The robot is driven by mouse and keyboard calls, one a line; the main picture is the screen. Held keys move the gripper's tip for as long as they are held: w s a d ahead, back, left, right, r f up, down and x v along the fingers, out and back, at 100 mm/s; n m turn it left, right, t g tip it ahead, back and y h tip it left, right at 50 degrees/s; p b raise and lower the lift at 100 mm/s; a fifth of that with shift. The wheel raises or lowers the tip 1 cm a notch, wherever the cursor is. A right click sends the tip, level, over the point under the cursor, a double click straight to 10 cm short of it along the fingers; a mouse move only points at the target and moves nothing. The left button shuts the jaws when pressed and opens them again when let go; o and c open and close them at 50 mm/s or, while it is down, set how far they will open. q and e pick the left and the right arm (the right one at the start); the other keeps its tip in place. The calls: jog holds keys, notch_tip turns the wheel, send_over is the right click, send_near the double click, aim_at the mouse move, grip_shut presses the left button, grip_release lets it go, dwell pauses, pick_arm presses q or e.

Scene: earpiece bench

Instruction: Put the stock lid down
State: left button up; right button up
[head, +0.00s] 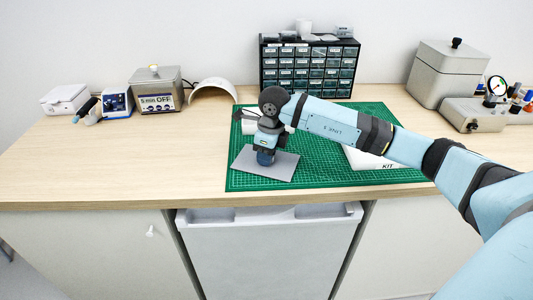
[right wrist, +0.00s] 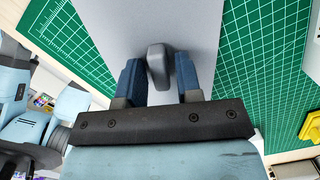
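The stock lid (head: 278,168) is a flat grey plate, seeming to lie flat on the green mat near its front edge. In the right wrist view the lid (right wrist: 185,22) has a raised grey handle (right wrist: 158,66). My right gripper (head: 266,159) points down over the lid. Its two blue fingers (right wrist: 160,78) stand either side of the handle, close to it on the left with a narrow gap on the right, so it looks open. The gripper hides the handle in the head view. My left gripper is not in view.
The green cutting mat (head: 335,178) has clear room right of the lid. A white tray marked KIT (head: 366,160) lies there, partly behind my arm. A black drawer cabinet (head: 308,68) stands at the back. A grey box (head: 446,72) stands back right.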

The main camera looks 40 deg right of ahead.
jog(key=shift+o, duration=0.4)
jog(key=shift+r, duration=0.45)
notch_tip(320, 180, up, 12)
jog(key=s, duration=0.1)
jog(key=shift+d+f+p, duration=0.25)
jog(key=shift+d+p, duration=0.15)
jog(key=shift+d, duration=0.05)
jog(key=shift+s, duration=0.1)
